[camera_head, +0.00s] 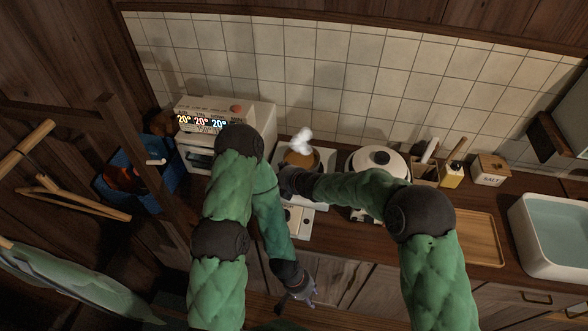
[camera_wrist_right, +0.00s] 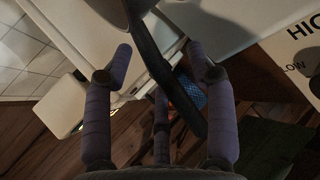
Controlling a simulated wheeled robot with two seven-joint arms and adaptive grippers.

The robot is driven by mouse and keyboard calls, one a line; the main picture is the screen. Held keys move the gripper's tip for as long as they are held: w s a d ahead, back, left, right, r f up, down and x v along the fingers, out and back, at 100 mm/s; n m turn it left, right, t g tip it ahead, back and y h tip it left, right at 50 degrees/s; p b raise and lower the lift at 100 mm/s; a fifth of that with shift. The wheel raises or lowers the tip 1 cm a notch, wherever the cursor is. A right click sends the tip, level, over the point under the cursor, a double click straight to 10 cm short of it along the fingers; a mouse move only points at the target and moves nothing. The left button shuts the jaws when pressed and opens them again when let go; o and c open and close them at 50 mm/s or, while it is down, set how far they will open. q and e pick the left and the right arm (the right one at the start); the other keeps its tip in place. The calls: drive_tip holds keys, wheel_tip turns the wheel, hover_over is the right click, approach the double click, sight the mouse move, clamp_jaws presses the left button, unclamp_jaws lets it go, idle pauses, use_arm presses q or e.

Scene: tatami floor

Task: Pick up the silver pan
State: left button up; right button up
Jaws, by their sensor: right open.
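The pan (camera_head: 299,156) sits on the stove at the back wall in the head view. Its contents look brown, with white steam above, and my right arm partly covers it. In the right wrist view its dark handle (camera_wrist_right: 166,72) runs down between the spread fingers of my right gripper (camera_wrist_right: 159,53), which is open. Part of the pan's underside or wall (camera_wrist_right: 137,7) shows at the top edge. Whether a finger touches the handle is unclear. My left gripper (camera_head: 307,295) hangs low in front of the counter, away from the pan; its finger opening is too small to judge.
A white stove (camera_head: 299,222) has HIGH and LOW markings in the wrist view. A white oven (camera_head: 262,112) stands left of the pan, a lidded white cooker (camera_head: 379,162) right. A wooden tray (camera_head: 484,238) and a sink (camera_head: 552,238) lie farther right. A blue crate (camera_head: 113,193) is at left.

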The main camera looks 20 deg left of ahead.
clamp_jaws()
drive_tip(key=shift+r, duration=0.1)
